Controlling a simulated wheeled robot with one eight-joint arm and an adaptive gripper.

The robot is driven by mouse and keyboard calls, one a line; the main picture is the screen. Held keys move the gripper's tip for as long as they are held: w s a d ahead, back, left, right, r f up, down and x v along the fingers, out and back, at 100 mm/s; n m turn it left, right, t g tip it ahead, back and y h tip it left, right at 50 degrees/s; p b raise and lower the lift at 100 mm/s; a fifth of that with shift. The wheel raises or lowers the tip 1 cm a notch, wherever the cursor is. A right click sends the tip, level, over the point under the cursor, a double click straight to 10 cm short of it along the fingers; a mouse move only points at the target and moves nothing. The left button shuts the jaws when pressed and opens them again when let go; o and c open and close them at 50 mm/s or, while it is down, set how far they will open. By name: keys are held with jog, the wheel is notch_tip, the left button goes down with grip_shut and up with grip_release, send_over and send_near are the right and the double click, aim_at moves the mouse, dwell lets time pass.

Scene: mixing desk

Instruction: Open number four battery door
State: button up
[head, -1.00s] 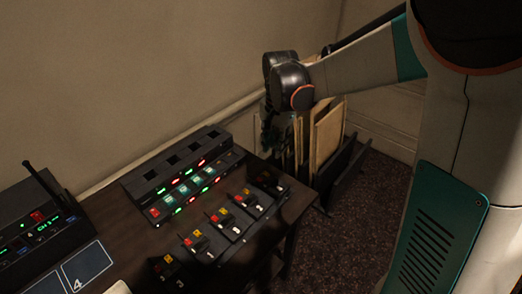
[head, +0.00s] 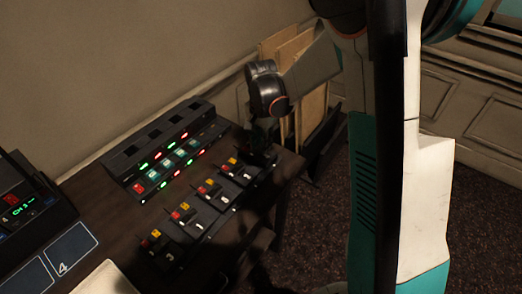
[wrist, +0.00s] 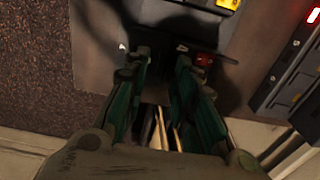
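Nearer packs in the row (head: 212,192) carry red and yellow buttons and white numerals, mostly too small to read.
A black rack (head: 165,150) with red and green lights stands behind the packs. A receiver (head: 30,205) with a green display stands at left, near a dark mat (head: 70,250) marked 4. Boards (head: 300,95) lean beyond the desk's right end. Brown floor lies right.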

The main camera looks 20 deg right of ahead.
aim_at(265, 156)
jog(key=shift+f+b, duration=0.3)
jog(key=shift+f, duration=0.85)
grip_shut()
